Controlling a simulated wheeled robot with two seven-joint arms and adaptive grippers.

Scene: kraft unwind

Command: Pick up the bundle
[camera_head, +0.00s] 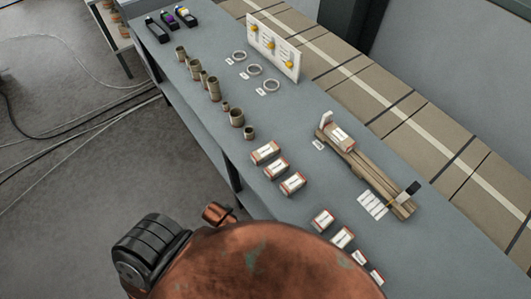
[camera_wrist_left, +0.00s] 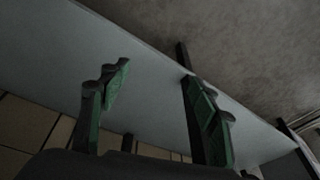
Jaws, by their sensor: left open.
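The bundle (camera_head: 368,172) of long brown sticks or tubes lies on the grey table (camera_head: 215,120) at the right in the head view. A labelled block (camera_head: 338,136) sits at its far end, and a dark band or clip with a white tag is near its close end. My left gripper (camera_wrist_left: 160,98) shows only in the left wrist view. Its two green-padded fingers are apart with nothing between them, and a bare grey surface lies beyond. The bundle is not in that view. My right gripper is in neither view.
Several small labelled boxes (camera_head: 276,167) lie on the table left of the bundle and nearer. Brown cylinders (camera_head: 213,89) stand along the left edge, with rings (camera_head: 255,70) and a white panel with yellow parts (camera_head: 272,48) behind. Cables (camera_head: 75,128) lie on the floor.

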